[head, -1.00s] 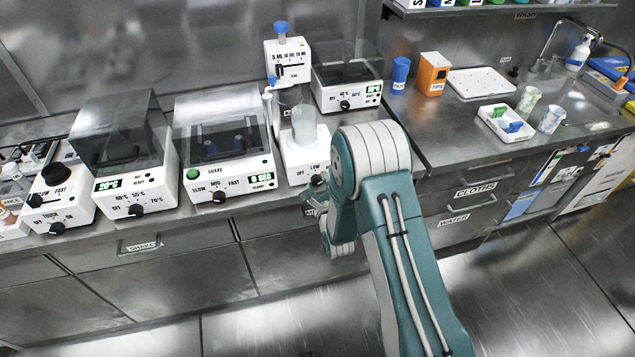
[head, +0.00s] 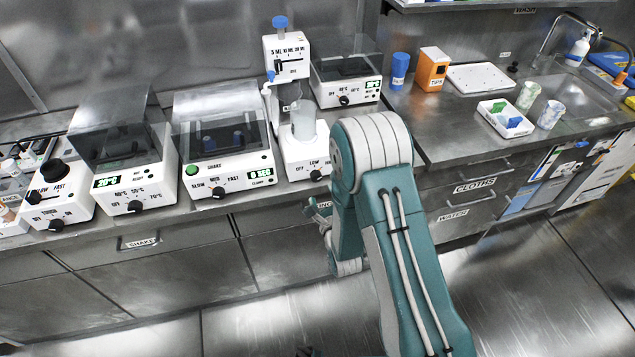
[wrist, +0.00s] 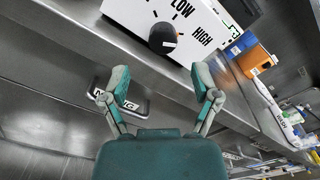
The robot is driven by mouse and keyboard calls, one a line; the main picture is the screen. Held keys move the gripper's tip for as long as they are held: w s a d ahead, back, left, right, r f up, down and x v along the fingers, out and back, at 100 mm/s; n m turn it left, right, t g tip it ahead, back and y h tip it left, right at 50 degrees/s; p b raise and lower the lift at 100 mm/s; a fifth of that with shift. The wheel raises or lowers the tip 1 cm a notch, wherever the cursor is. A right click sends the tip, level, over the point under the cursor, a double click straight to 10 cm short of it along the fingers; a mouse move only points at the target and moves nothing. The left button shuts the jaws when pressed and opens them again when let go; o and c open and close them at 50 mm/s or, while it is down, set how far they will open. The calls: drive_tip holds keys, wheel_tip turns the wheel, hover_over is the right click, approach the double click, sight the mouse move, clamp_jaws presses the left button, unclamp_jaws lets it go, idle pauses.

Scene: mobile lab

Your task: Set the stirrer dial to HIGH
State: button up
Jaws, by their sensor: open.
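The stirrer (head: 297,158) is a white box with a clear beaker (head: 303,122) on top, at the middle of the counter in the head view. Its black dial (head: 316,175) is on the front face. In the wrist view the dial (wrist: 163,38) shows at the top centre, with LOW printed above it and HIGH to its right. In the head view my gripper (head: 318,212) is below the dial, partly hidden by my arm.
A shaker (head: 222,150) and a heater with a clear lid (head: 125,165) stand to the left. Another lidded device (head: 345,82) is behind on the right. A drawer handle (wrist: 130,104) shows below the dial. An orange tips box (head: 432,70) stands farther right.

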drive_tip(key=v, duration=0.5)
drive_tip(key=shift+s+d, duration=0.1)
drive_tip(key=shift+s, duration=0.3)
drive_tip(key=d+r+n+g+h, duration=0.2)
drive_tip(key=d+r+n+g, duration=0.15)
drive_tip(key=r+n, duration=0.4)
drive_tip(key=d+r+n+g+h, duration=0.15)
drive_tip(key=d+r+n, duration=0.3)
drive_tip(key=r, duration=0.55)
drive_tip(key=s+d+r+n+g, duration=0.2)
drive_tip(key=s+r+n, duration=0.1)
drive_tip(key=s, duration=0.4)
drive_tip(key=s+d+r+n+g+h, duration=0.1)
drive_tip(key=s+r+n+g, duration=0.1)
drive_tip(key=s+n, duration=0.3)
drive_tip(key=s+d+r+n+g, duration=0.2)
drive_tip(key=s+r+n, duration=0.2)
drive_tip(key=s, duration=0.6)
drive_tip(key=shift+s+d+r+n+g, duration=0.3)
drive_tip(key=shift+s+d+r+g, duration=0.1)
drive_tip(key=shift+r, duration=0.1)
